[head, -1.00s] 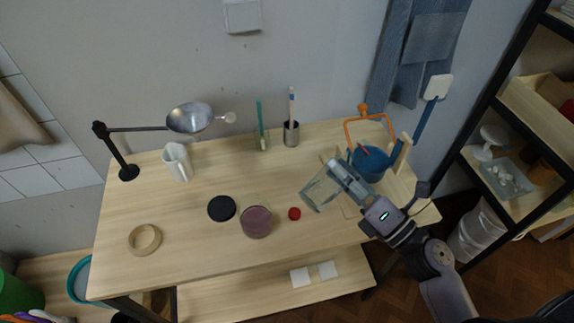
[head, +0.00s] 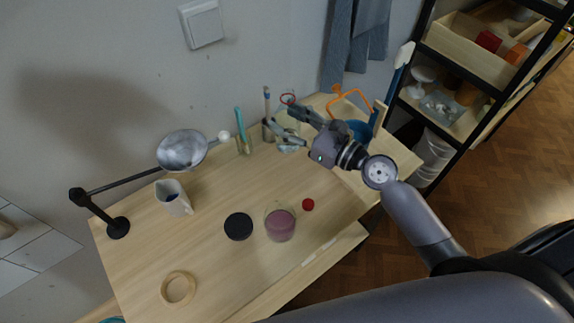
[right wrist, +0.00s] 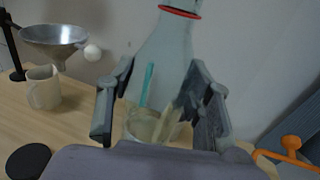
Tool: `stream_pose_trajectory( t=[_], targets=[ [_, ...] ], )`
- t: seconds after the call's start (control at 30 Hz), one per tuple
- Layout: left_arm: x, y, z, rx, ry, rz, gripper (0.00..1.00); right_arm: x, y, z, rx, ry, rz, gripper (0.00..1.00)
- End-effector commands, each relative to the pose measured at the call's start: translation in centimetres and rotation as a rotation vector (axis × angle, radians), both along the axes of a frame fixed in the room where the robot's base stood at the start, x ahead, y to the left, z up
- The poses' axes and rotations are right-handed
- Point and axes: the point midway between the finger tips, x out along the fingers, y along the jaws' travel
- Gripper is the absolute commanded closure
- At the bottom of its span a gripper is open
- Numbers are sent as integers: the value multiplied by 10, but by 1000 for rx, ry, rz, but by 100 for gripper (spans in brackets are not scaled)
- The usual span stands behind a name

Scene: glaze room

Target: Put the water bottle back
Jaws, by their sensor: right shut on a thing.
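The water bottle (head: 289,118) is clear, with a red ring at its neck. My right gripper (head: 291,124) is shut around its body over the back of the table, near the wall. In the head view the bottle looks roughly upright, neck up. In the right wrist view the bottle (right wrist: 163,52) stands between the two fingers (right wrist: 163,105), with its red ring at the top edge. Whether its base touches the table cannot be told. My left gripper is not in view.
Left of the bottle are a metal cup with a brush (head: 268,134) and a glass with a teal stick (head: 243,145). A pink-filled jar (head: 280,226), black disc (head: 238,226) and red cap (head: 308,204) lie in front.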

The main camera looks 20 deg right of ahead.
Motion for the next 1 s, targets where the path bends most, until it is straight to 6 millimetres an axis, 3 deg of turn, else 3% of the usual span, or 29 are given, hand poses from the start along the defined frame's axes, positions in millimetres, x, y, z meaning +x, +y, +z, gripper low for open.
stream_pose_trajectory(
  t=[0.03, 0.1, 0.33, 0.57, 0.83, 1.0],
  targets=[
    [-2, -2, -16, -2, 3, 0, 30, 0, 0, -23, 2, 4, -1, 87],
    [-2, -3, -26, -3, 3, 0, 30, 0, 0, -41, 3, 3, -1, 87],
    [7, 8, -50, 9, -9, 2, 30, 0, 0, -90, 5, 3, -2, 87],
    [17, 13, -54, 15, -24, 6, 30, 0, 0, -107, 3, 1, -1, 87],
    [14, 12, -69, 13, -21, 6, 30, 0, 0, -143, 6, 3, -1, 87],
    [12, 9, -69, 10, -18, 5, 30, 0, 0, -147, 3, 0, 0, 87]
  ],
)
